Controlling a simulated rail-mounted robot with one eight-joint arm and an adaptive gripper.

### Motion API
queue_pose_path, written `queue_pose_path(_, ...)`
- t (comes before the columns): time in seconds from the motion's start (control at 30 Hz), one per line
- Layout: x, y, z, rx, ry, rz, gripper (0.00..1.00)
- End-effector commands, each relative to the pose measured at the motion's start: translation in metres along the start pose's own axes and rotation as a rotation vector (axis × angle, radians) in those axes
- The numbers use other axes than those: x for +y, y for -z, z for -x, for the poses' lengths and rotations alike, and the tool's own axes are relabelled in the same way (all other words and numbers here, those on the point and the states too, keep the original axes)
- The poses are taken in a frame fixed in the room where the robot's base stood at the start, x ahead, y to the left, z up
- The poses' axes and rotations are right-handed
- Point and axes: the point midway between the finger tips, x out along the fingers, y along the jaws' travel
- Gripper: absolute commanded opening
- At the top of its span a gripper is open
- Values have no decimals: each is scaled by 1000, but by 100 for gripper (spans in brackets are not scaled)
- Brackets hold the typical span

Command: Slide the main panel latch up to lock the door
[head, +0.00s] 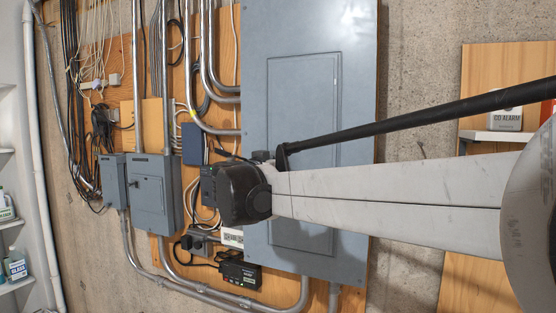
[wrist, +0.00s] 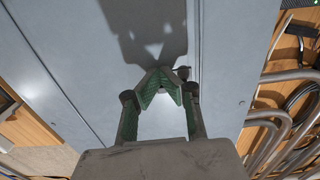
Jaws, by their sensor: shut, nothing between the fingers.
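The main panel (head: 358,40) is a tall grey-blue metal box with an inset door (head: 305,75). My arm crosses in front of the door's middle in the head view, and the latch cannot be made out there. In the wrist view the door (wrist: 75,60) fills the left and middle. A small dark piece, likely the latch (wrist: 184,72), shows near the door's edge, just right of the fingertips. My gripper (wrist: 164,76) has green-padded fingers with their tips together, holding nothing. Whether it touches the latch I cannot tell. The fingers are hidden in the head view.
Smaller grey boxes (head: 152,195) and metal conduits (head: 215,60) stand left of the panel, with cables around them. A black device (head: 240,272) sits below. A shelf (head: 500,136) with a CO alarm box (head: 505,118) is at the right.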

Motion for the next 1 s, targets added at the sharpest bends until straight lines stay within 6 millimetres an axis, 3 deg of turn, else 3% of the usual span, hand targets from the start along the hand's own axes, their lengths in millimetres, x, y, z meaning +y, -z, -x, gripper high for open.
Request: queue_pose_path(1.0,0,-1,1,0,0,0,0)
